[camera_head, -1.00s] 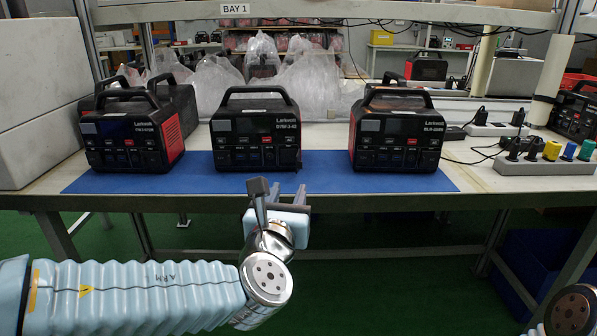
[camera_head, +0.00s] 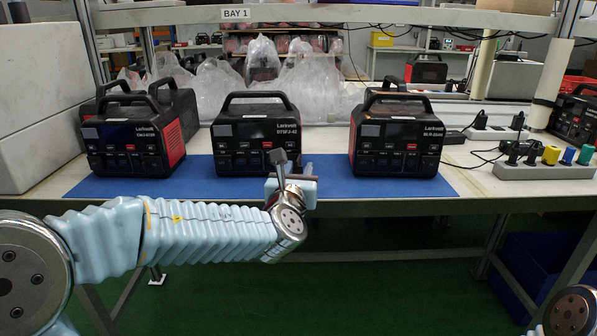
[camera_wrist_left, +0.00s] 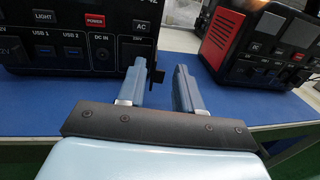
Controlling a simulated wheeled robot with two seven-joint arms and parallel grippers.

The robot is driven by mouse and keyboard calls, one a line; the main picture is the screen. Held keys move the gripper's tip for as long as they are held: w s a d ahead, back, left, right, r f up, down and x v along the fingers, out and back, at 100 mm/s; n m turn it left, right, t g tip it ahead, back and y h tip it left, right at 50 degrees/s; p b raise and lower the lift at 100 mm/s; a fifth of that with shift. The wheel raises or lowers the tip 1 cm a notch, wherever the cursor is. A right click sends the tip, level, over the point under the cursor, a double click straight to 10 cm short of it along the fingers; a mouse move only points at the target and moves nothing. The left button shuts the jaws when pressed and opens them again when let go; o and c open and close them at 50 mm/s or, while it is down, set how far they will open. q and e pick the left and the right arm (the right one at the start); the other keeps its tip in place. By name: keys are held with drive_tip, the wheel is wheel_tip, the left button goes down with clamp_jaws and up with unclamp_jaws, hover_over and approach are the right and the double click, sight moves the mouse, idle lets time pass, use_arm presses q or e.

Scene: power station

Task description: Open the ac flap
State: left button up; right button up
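The middle black power station (camera_head: 262,135) stands upright on the blue mat (camera_head: 210,187). In the left wrist view its front panel (camera_wrist_left: 75,40) fills the upper left, with a red POWER button and an AC button (camera_wrist_left: 122,27). The AC flap area (camera_wrist_left: 134,46) is below that button, its lower part hidden behind a finger. A small dark piece (camera_wrist_left: 157,75) shows between the fingers; I cannot tell if it is the flap's edge. My left gripper (camera_wrist_left: 160,88) is open, its fingers at the panel's lower right corner. It also shows in the head view (camera_head: 294,168). My right gripper is out of view.
Another power station (camera_head: 398,135) stands to the right and one (camera_head: 130,135) to the left. A power strip (camera_head: 545,168) with coloured plugs lies at the far right. The mat between the middle and right stations is clear.

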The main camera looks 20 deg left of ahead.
use_arm(q)
clamp_jaws()
drive_tip(key=shift+d+y, duration=0.15)
drive_tip(key=shift+y, duration=0.25)
